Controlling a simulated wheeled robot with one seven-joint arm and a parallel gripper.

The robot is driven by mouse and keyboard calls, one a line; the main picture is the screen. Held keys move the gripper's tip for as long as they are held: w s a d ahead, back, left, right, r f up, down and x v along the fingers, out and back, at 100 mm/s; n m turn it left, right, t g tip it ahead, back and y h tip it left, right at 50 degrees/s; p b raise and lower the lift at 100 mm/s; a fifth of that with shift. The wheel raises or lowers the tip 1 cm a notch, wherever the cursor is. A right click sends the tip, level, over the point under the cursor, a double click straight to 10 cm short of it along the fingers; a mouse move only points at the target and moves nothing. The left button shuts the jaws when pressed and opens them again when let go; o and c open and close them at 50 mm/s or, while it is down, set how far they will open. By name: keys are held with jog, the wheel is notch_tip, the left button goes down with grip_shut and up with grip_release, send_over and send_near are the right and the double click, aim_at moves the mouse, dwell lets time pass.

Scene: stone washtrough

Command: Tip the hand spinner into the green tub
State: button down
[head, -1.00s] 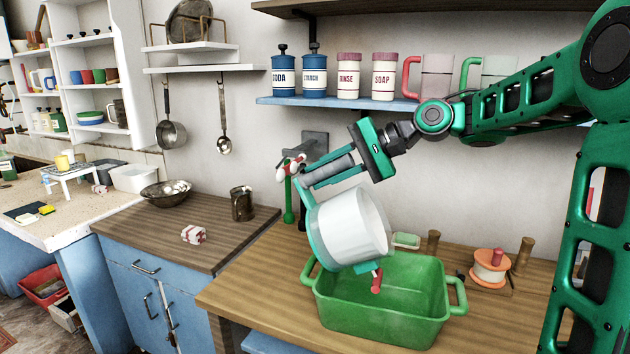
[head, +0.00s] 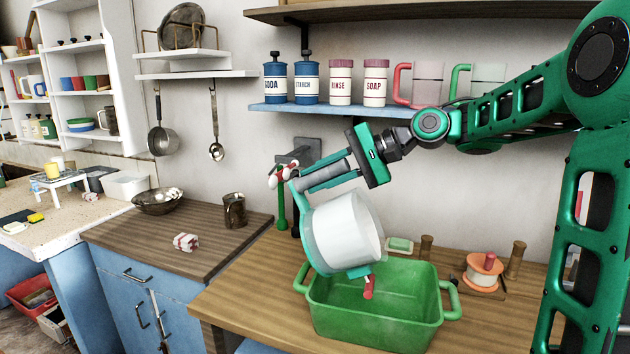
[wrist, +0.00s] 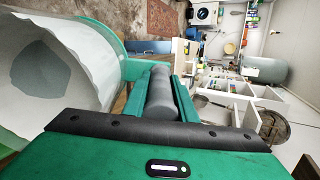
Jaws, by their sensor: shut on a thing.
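The hand spinner (head: 345,230) is a white drum with a teal band and a grey handle. It hangs tilted above the left part of the green tub (head: 375,330), its open side apparently turned away from the head view. My gripper (head: 320,176) is shut on its grey handle, which lies between the teal fingers in the wrist view (wrist: 160,92). The wrist view also shows the pale drum (wrist: 60,75) at left, with a grey patch inside. A red piece (head: 368,288) hangs below the drum's lower edge; I cannot tell whether it belongs to the spinner. The visible tub inside looks empty.
A grey wall fitting with a red-and-white handle (head: 283,174) is close behind the spinner. An orange reel (head: 483,272) and wooden pegs (head: 515,260) stand right of the tub. A brown mug (head: 235,210) and crumpled cloth (head: 186,242) are on the left counter.

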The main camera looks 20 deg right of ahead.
aim_at(347, 166)
jog(key=shift+s+d+r+t+y, duration=0.3)
jog(key=shift+d+r+y, duration=0.2)
jog(key=shift+d, duration=0.2)
jog(key=shift+s+d+r+t+y, duration=0.2)
jog(key=shift+s+d+r+y, duration=0.25)
jog(key=shift+d, duration=0.2)
jog(key=shift+d+r, duration=0.1)
jog(key=shift+s+d+r+t+y, duration=0.15)
jog(key=shift+s+d+y, duration=0.15)
jog(key=shift+d, duration=0.3)
jog(key=shift+s+d+r+t+y, duration=0.1)
jog(key=shift+s+d+t+y, duration=0.1)
jog(key=shift+d+y, duration=0.3)
jog(key=shift+s+d+r, duration=0.2)
jog(key=shift+d+r, duration=0.05)
jog(key=shift+d, duration=0.1)
jog(key=shift+s+d, duration=0.1)
jog(key=shift+d, duration=0.05)
jog(key=shift+s+d+t+y, duration=0.25)
jog(key=shift+s+d+y, duration=0.05)
jog(key=shift+d+y, duration=0.3)
jog(key=shift+a, duration=0.1)
